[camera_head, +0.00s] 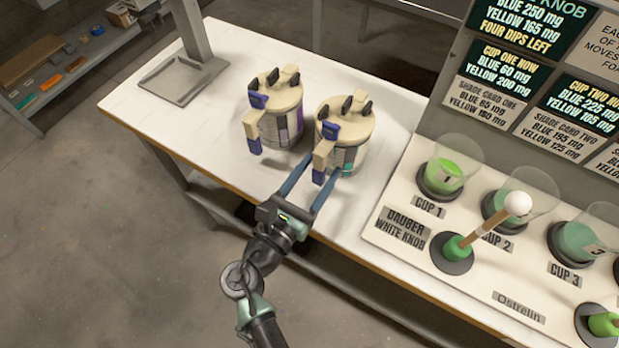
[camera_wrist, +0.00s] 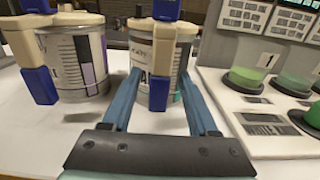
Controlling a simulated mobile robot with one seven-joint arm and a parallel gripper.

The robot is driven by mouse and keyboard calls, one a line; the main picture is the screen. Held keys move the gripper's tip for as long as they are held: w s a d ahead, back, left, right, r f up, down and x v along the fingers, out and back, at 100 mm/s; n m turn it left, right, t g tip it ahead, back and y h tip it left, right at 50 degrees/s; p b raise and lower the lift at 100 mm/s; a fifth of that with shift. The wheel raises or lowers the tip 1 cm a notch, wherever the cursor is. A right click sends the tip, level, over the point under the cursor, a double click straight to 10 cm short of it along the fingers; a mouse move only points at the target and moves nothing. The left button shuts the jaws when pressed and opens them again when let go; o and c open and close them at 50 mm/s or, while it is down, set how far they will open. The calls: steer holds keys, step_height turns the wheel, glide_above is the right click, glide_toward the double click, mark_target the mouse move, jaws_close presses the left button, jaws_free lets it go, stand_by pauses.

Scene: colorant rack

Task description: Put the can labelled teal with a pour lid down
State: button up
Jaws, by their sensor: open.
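The can with a teal label patch (camera_head: 348,157) stands upright on the white table, with a cream pour lid (camera_head: 345,122) on top. The lid has dark clips and a blue-and-cream spout handle hanging down the front. In the wrist view the same can (camera_wrist: 142,58) is straight ahead, and the blue handle part (camera_wrist: 158,92) hides its middle. My gripper (camera_head: 320,176) is open, with its two blue fingers reaching toward the can's front, one on each side of the handle. In the wrist view the fingers (camera_wrist: 160,80) are apart; whether they touch the can is unclear.
A similar lidded can with a purple label (camera_head: 284,130) stands close to the left. To the right is a panel with cups (camera_head: 441,178) and a white-knobbed dauber (camera_head: 480,228). A metal stand (camera_head: 184,78) is at the back left. Bare table (camera_head: 200,130) lies left of the cans.

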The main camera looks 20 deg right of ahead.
steer(key=b+v, duration=0.1)
steer(key=v, duration=1.1)
steer(key=w+a+r+m+t+y, duration=0.2)
steer(key=w+r+m+y, duration=0.3)
steer(key=w+r+m, duration=0.6)
steer(key=w+a+r+m+t+y, duration=0.1)
steer(key=w+r+m+t+y, duration=0.15)
steer(key=r, duration=0.45)
steer(key=w+r+m+t+y, duration=0.15)
steer(key=r+m, duration=0.25)
steer(key=r, duration=0.4)
steer(key=s+a+r+m+t+y, duration=0.1)
steer(key=s+r+m+t, duration=0.3)
steer(key=r, duration=1)
steer(key=s+r+m+t+y, duration=0.4)
steer(key=s+r, duration=0.5)
steer(key=r, duration=0.6)
steer(key=shift+a+r+t+p, duration=0.3)
steer(key=shift+a+t+p, duration=0.1)
steer(key=shift+t, duration=0.8)
